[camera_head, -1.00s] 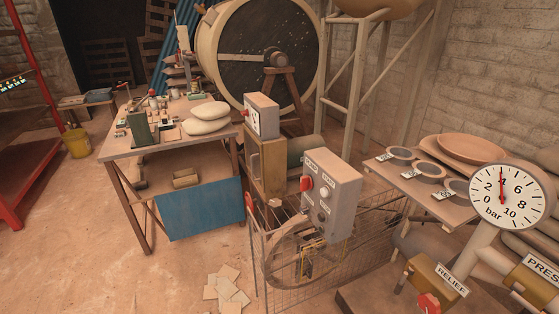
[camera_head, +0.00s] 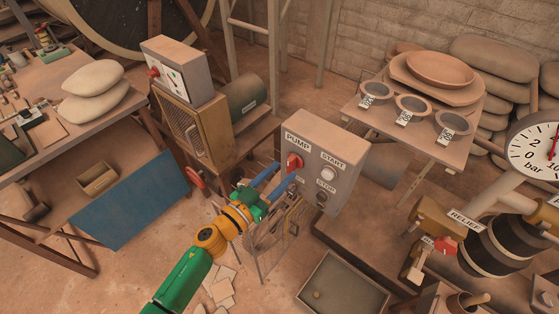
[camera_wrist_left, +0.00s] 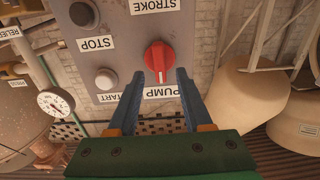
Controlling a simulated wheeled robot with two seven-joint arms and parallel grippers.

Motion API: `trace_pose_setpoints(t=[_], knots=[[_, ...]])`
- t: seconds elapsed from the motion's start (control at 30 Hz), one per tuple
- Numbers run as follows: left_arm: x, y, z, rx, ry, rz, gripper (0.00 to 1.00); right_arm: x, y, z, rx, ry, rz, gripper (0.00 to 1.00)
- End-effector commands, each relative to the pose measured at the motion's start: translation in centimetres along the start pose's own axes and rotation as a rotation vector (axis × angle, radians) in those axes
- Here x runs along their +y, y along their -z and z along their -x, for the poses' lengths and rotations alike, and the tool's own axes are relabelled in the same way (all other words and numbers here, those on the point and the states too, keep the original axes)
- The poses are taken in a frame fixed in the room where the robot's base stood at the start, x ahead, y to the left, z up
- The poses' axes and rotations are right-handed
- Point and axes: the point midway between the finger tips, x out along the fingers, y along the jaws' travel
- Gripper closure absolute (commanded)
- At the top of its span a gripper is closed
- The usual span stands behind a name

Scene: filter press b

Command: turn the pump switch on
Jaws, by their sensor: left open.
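The pump control box (camera_head: 325,165) is a grey box with labels PUMP, START and STOP. Its red rotary switch (camera_head: 294,162) sits by the PUMP label on the front face. In the left wrist view the red switch (camera_wrist_left: 159,57) shows upside down beside the PUMP label, with its pointer ridge along the picture's vertical. My left gripper (camera_head: 272,178) is just in front of the box, left of and below the switch. In the left wrist view its two blue fingers (camera_wrist_left: 157,78) are spread, with the switch just beyond and between their tips. Contact cannot be told. My right gripper is not in view.
The START button (camera_head: 328,174) and the STOP button (camera_head: 321,198) are right of the switch. Another grey box with a red knob (camera_head: 176,66) stands behind left. A table with bowls (camera_head: 408,123) is at the right. A shallow tray (camera_head: 343,285) lies below the box.

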Motion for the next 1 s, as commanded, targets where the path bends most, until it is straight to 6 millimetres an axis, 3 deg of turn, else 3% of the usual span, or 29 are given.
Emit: trace_pose_setpoints(t=[0.2, 0.43, 0.47, 0.63, 1.0], knots=[[0.0, -0.1, -3.1, 0.001, 0.0, 0.0, 0.5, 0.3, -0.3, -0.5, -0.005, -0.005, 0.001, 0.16], [0.0, -0.1, -3.3, -0.002, 0.0, 0.0, 0.5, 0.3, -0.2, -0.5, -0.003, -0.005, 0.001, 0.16], [0.0, -0.1, -3.3, -0.002, 0.0, 0.0, 0.53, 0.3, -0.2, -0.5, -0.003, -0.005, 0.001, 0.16], [0.0, -0.1, -3.3, -0.002, 0.0, 0.0, 0.99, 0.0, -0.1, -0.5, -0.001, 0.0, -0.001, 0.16], [0.0, -0.1, -3.2, -0.002, 0.0, -0.023, 1.0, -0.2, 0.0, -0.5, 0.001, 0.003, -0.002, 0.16]])
